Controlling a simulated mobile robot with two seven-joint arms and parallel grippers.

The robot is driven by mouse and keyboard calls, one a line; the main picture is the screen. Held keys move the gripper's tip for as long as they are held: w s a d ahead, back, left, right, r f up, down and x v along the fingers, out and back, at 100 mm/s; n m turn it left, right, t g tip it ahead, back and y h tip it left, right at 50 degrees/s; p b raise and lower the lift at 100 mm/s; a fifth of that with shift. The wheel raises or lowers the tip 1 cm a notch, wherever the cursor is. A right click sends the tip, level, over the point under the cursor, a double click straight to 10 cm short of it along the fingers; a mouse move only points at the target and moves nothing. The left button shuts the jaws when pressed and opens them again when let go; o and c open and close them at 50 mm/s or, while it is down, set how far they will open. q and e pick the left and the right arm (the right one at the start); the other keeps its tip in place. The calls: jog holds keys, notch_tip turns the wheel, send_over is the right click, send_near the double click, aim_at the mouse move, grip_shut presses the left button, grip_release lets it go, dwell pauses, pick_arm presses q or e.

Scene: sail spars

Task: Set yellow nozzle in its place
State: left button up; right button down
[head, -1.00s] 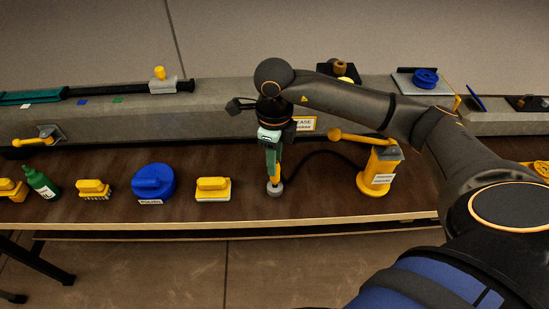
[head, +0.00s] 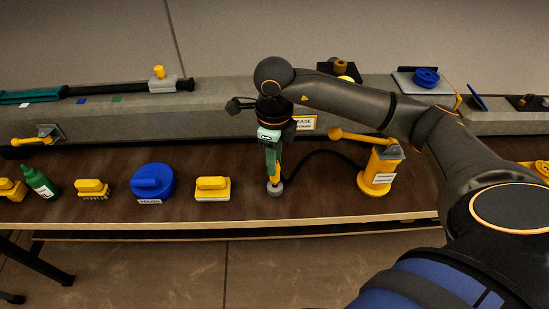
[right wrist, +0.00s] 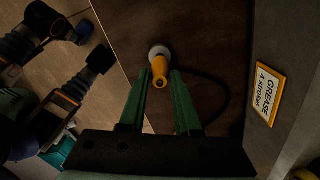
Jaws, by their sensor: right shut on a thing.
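The yellow nozzle (right wrist: 160,70) stands upright at a round grey holder (right wrist: 157,50) near the front of the brown bench; in the head view a thin strip of the nozzle (head: 279,166) shows beside the green fingers. My right gripper (right wrist: 160,78) reaches down from above and is shut on the nozzle, one green finger on each side. In the head view the gripper (head: 273,172) hides most of the nozzle, just above the grey holder (head: 274,188). A dark hose runs from there to the yellow pump (head: 378,174). My left gripper is not in view.
To the left stand a yellow block (head: 212,188), a blue round tool (head: 152,184), a yellow brush (head: 92,189) and a green bottle (head: 41,182).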

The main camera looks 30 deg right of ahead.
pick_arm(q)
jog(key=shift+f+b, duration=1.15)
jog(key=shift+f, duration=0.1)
pick_arm(e)
jog(key=shift+f, duration=1.4)
jog(key=c, duration=0.5)
grip_release()
jog(key=shift+c, duration=0.2)
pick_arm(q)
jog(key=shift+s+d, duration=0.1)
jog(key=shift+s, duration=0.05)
pick_arm(e)
jog(key=shift+r, duration=0.65)
notch_tip(320, 180, up, 10)
jog(key=shift+r+p, duration=0.15)
jog(key=shift+p, duration=0.35)
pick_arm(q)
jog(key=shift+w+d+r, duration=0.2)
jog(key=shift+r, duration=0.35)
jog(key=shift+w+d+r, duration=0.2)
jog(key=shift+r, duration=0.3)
pick_arm(e)
jog(key=shift+r, duration=0.45)
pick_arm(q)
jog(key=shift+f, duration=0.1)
